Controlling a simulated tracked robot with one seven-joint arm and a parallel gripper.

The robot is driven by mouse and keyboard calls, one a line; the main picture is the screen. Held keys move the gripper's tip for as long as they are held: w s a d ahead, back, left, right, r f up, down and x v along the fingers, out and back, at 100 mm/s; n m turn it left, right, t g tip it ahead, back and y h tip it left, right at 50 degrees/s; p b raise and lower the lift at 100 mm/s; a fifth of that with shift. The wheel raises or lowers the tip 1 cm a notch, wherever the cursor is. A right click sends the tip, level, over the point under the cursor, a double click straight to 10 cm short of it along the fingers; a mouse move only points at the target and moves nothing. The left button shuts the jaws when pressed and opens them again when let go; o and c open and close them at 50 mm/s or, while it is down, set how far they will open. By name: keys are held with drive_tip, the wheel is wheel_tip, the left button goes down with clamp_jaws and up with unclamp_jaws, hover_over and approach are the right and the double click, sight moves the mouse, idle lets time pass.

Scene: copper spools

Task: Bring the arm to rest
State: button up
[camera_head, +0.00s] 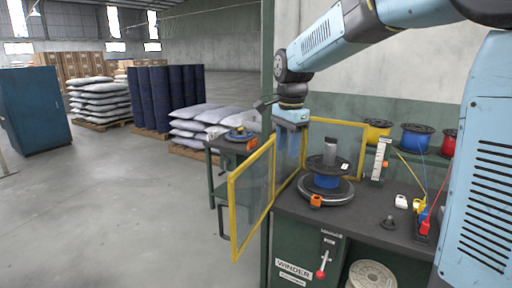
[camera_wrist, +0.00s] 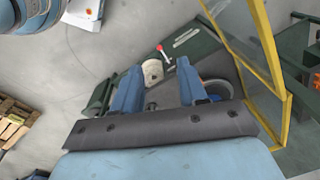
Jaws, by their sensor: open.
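My gripper (camera_head: 290,150) hangs from the wrist, pointing down, beside the yellow-framed guard (camera_head: 233,215) at the winder bench. The clear guard panel partly veils its fingers in the head view. In the wrist view, its two blue fingers (camera_wrist: 158,80) stand apart with nothing between them. My arm reaches across from the upper right, bent at the wrist. A dark-flanged spool with blue winding (camera_head: 327,181) sits on the winder's round turntable (camera_head: 325,195), to the right of my gripper and apart from it.
The guard's yellow frame also shows close by in the wrist view (camera_wrist: 262,30). Yellow (camera_head: 377,132), blue (camera_head: 416,138) and red (camera_head: 449,142) spools stand at the back of the bench. A red-knobbed lever (camera_head: 321,273) is on the front. Open floor lies to the left.

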drive_tip(key=s+d+r+n+t, duration=0.2)
drive_tip(key=s+d+n, duration=0.3)
drive_tip(key=s+d, duration=0.6)
drive_tip(key=s+d+f+n+t, duration=0.1)
drive_tip(key=s+d+f+n, duration=0.1)
drive_tip(key=s, duration=0.4)
drive_tip(key=s+d+f+n+t, duration=0.1)
drive_tip(key=s+d+n, duration=0.1)
drive_tip(key=s, duration=0.5)
drive_tip(key=shift+s+d+f+n+t, duration=0.15)
drive_tip(key=shift+s+f+n+t, duration=0.15)
drive_tip(key=shift+n, duration=0.6)
